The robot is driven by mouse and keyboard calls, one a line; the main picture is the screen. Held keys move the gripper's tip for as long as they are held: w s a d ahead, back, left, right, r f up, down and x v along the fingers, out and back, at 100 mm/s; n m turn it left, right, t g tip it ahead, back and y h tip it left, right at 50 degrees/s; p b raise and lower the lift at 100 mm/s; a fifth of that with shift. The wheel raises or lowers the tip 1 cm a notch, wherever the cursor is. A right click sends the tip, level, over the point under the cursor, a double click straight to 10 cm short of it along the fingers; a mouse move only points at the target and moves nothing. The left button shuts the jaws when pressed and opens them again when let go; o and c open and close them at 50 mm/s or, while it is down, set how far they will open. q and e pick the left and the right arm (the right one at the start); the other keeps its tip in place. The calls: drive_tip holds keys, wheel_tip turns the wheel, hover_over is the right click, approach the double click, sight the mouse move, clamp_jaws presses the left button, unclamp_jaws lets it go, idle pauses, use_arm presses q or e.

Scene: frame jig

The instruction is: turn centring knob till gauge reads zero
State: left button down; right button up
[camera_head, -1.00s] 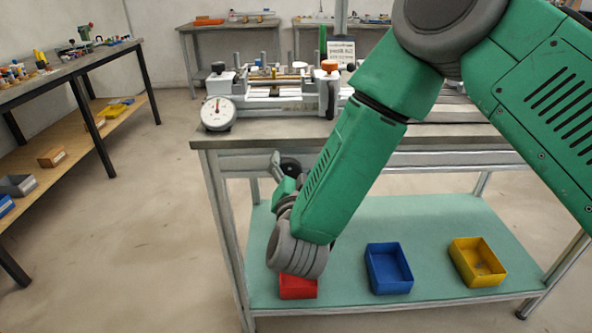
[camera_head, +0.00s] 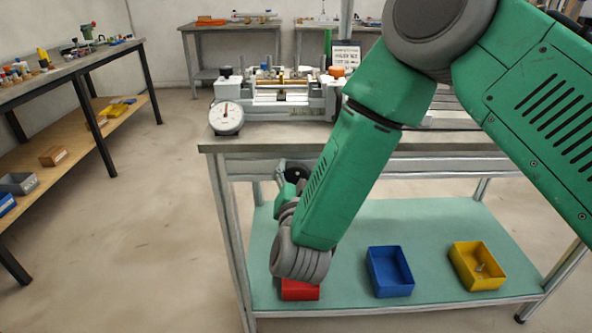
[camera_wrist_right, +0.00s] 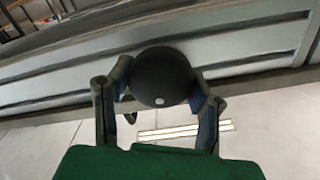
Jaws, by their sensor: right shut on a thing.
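The centring knob is a round black ball-like knob (camera_wrist_right: 160,77) at the front of the bench in the right wrist view. My right gripper (camera_wrist_right: 161,92) has a finger on each side of it and is shut on it. In the head view the knob (camera_head: 299,169) shows as a dark shape under the bench top, partly hidden by my right gripper (camera_head: 284,186) and arm. The gauge (camera_head: 226,117) is a round white dial at the bench's left front corner. My left gripper is not in view.
The frame jig (camera_head: 285,97) stands on the workbench (camera_head: 270,139), with an orange knob (camera_head: 337,71) beside my arm. Red (camera_head: 300,291), blue (camera_head: 390,271) and yellow (camera_head: 477,266) bins sit on the lower shelf (camera_head: 345,223). The floor to the left is clear.

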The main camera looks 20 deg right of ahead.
drive_tip(key=shift+r+n+p, duration=0.3)
drive_tip(key=shift+n+p, duration=0.6)
drive_tip(key=shift+n, duration=0.1)
drive_tip(key=shift+a+f+n+p, duration=0.1)
drive_tip(key=shift+f+n+p, duration=0.05)
drive_tip(key=shift+n+p, duration=0.3)
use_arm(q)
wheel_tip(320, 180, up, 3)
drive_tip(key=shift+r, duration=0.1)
use_arm(e)
drive_tip(key=shift+f, duration=0.1)
drive_tip(key=o, duration=1.2)
drive_tip(key=shift+s, duration=0.1)
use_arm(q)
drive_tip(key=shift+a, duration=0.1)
